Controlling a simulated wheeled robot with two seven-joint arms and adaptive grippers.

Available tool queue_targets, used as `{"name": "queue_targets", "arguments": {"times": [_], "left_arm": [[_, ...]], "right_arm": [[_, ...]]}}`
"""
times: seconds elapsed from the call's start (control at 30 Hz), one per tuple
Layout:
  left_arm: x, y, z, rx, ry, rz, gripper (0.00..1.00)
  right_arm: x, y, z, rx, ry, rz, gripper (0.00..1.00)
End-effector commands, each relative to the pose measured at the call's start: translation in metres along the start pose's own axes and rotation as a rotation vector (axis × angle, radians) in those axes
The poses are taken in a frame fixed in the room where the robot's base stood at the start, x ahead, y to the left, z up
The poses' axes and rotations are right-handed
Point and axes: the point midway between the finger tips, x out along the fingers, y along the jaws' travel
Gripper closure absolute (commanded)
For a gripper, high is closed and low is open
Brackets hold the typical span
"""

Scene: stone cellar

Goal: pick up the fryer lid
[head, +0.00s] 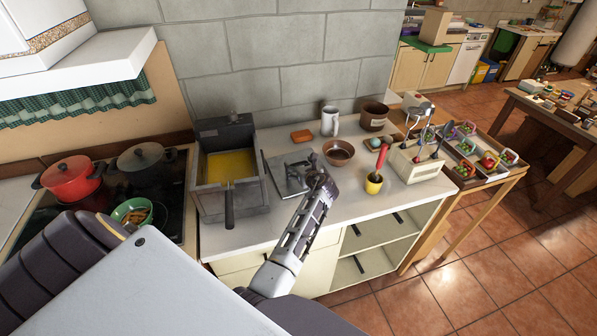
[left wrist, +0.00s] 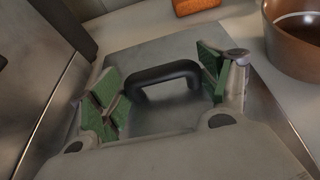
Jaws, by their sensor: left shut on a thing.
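The fryer lid (head: 281,166) is a flat grey metal plate with a dark bar handle, at the counter just right of the deep fryer (head: 236,205). The fryer is a grey metal box with yellow oil showing inside and a dark handle at its front. My left gripper (head: 311,181) is at the lid's right side. In the left wrist view the black handle (left wrist: 165,73) stands between the green finger pads of my left gripper (left wrist: 165,90), which is shut on it. The lid's plate (left wrist: 125,48) spreads beyond the handle. I cannot tell whether the lid is clear of the counter. My right gripper is not in view.
A brown bowl (head: 339,152) stands close to the right of the lid, with an orange block (head: 302,136) behind. Pots (head: 72,180) sit on the stove at left. The counter's front strip is mostly clear.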

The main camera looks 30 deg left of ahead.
Motion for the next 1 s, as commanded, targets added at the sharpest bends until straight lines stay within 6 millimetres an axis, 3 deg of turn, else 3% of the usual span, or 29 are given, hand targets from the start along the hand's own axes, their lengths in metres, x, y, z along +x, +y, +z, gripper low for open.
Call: {"name": "queue_targets", "arguments": {"times": [0.47,1.0], "left_arm": [[-0.003,-0.001,0.009,-0.002,-0.003,-0.001,0.73],[-0.030,0.000,0.075,-0.004,-0.004,-0.002,0.73]], "right_arm": [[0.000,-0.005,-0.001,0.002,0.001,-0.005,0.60],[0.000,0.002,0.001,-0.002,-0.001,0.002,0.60]]}}
